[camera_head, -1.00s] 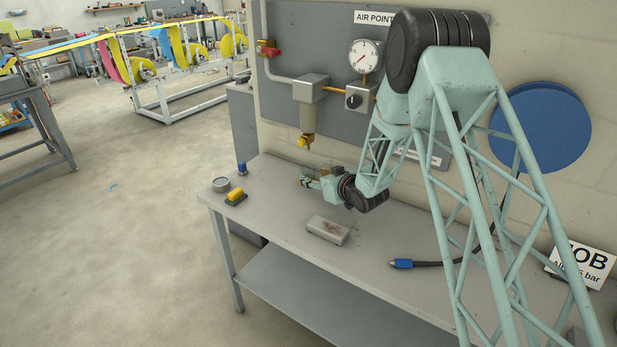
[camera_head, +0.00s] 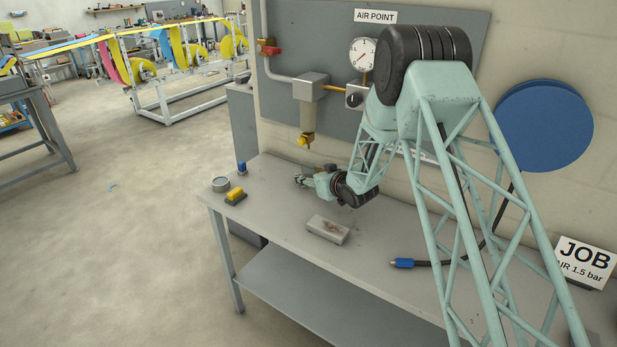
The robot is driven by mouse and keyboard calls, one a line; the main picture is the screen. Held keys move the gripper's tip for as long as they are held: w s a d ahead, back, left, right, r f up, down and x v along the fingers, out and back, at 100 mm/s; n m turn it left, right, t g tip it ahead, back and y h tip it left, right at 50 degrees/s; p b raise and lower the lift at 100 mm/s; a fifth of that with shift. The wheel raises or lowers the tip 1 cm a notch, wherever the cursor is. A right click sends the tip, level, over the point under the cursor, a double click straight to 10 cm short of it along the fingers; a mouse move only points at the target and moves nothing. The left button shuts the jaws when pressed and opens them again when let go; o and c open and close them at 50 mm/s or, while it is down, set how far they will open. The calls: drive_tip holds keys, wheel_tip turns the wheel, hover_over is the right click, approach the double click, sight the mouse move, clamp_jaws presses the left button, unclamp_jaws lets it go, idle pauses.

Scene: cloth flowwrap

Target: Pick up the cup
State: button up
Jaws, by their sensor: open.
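A small grey round cup (camera_head: 220,187) stands upright at the far left end of the grey workbench (camera_head: 290,228). My gripper (camera_head: 298,181) is open and empty above the bench, to the right of the cup and clearly apart from it. Its fingers point left, towards the cup's side of the bench. The fingers look small here, so their exact gap is hard to see.
A yellow-and-black block (camera_head: 236,196) sits just right of the cup, with a small blue item (camera_head: 241,168) behind. A grey block (camera_head: 328,229) and a blue-ended hose (camera_head: 403,263) lie farther right. An air regulator (camera_head: 307,115) hangs above the bench.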

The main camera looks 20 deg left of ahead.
drive_tip(key=shift+w+a+f, duration=0.25)
drive_tip(key=shift+w+a, duration=0.2)
idle(0.3)
drive_tip(key=c, duration=1)
